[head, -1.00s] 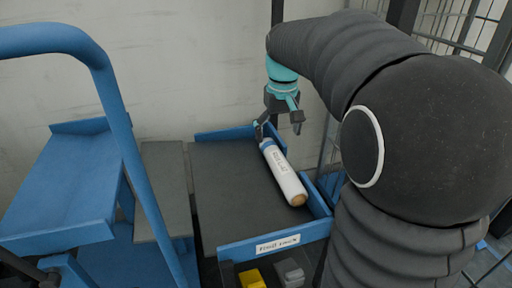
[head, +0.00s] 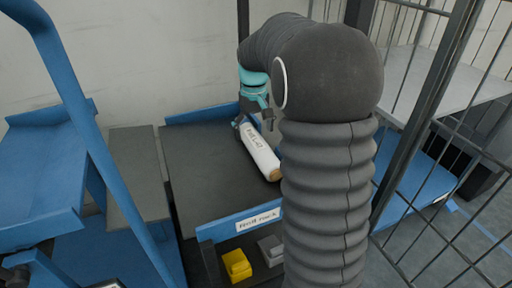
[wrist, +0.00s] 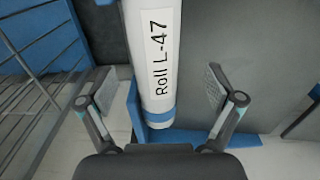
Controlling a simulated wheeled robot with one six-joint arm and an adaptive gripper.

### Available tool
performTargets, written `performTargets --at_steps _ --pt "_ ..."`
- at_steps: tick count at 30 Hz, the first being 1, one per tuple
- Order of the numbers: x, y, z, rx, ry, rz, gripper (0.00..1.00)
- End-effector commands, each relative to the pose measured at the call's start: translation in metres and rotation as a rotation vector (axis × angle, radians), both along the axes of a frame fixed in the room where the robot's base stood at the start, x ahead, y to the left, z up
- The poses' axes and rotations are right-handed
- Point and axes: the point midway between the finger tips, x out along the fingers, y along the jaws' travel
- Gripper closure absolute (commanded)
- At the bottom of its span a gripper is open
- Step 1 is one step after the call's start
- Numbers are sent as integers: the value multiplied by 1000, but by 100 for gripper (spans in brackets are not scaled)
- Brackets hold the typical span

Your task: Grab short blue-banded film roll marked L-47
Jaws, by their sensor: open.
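The white film roll (head: 260,152) lies on the dark top of the blue-edged rack (head: 205,165), along its right side. In the wrist view the roll (wrist: 152,75) carries a label reading "Roll L-47" and has a blue band (wrist: 160,116) near its end. My gripper (head: 256,118) is at the roll's far end in the head view. In the wrist view my gripper (wrist: 160,100) is open, with one finger on each side of the banded end and a gap to both fingers. The arm hides part of the rack's right side.
The rack front has a label plate (head: 258,219). Below it are a yellow block (head: 237,265) and a grey block (head: 271,250). A blue cart (head: 45,170) stands at left, a wire mesh fence (head: 450,130) at right. The rack top left of the roll is clear.

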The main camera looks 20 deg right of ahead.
Motion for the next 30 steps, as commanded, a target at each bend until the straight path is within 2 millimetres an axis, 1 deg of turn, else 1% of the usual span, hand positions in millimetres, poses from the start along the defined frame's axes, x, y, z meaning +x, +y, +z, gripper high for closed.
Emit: performTargets --at_steps 5,12,15,22,23,24,26,27,29,30 --pt "0 -1 -9 0 0 0 8" --pt "-2 -5 -41 0 2 0 8" --pt "-2 -5 -51 0 1 0 8" --pt "-1 -5 -53 0 -1 0 8" --pt "-1 -5 -53 0 -1 0 11" --pt "-1 -5 -53 0 -1 0 21" --pt "-1 -5 -53 0 -1 0 36" --pt "-1 -5 -53 0 -1 0 46" --pt "-1 -5 -53 0 -1 0 61" --pt "-1 -5 -53 0 -1 0 71"
